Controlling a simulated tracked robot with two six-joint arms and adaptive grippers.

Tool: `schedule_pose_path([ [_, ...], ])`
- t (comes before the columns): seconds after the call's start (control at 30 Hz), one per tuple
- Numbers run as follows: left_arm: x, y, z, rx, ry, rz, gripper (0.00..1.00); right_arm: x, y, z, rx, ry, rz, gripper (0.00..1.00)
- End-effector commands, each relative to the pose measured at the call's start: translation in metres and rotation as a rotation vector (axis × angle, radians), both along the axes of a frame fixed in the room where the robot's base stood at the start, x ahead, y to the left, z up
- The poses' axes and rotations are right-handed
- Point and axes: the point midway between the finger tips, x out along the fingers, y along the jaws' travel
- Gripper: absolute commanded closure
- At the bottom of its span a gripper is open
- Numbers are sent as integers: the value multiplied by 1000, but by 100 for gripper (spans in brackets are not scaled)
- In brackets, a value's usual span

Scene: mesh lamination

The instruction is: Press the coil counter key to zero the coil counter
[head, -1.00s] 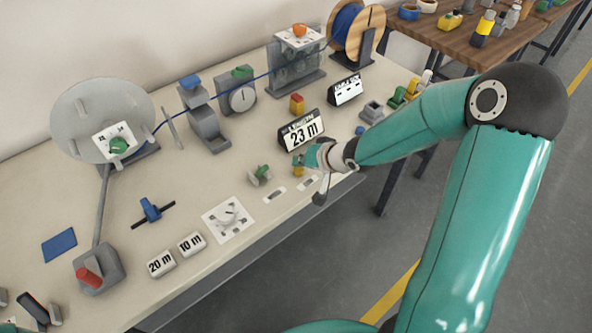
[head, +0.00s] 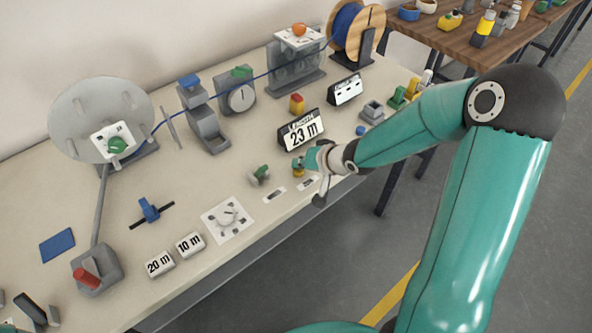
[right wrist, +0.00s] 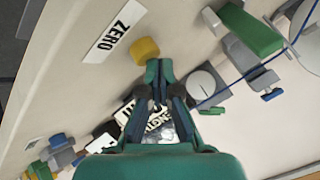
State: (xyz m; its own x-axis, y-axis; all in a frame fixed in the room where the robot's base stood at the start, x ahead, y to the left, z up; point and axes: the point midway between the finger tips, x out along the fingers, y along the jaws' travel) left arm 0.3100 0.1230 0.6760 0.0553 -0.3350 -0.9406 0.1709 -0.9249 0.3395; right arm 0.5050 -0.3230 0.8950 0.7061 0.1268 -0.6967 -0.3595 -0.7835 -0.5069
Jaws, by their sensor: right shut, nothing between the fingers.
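The coil counter (head: 300,130) is a black wedge whose white face reads 23 m; in the right wrist view its face (right wrist: 158,122) is partly hidden behind my fingers. A round yellow key (right wrist: 145,50) sits beside a white label reading ZERO (right wrist: 114,42). In the head view the yellow key (head: 298,174) shows just below my fingertips, partly covered. My right gripper (head: 301,164) is shut and empty, its tips right by the key; it also shows in the right wrist view (right wrist: 159,70). I cannot tell whether the tips touch the key. My left gripper is not clearly in view.
Tags reading 20 m (head: 160,264) and 10 m (head: 190,244) lie to the left. The bench's front edge is close to the key.

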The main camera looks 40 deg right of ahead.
Motion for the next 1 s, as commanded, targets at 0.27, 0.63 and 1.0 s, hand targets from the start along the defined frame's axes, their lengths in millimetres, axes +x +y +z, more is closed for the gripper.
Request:
schedule_pose_path([
  [0.27, 0, 0, -3, 0, 0, 0, 60, 0, 0, -4, 1, 1, 0, 100],
  [0.63, 0, 0, -4, 0, 0, 0, 60, 0, 0, -6, 1, 2, 0, 100],
  [1.0, 0, 0, 11, 0, 0, 0, 60, -1, 0, 8, 1, 2, 0, 100],
])
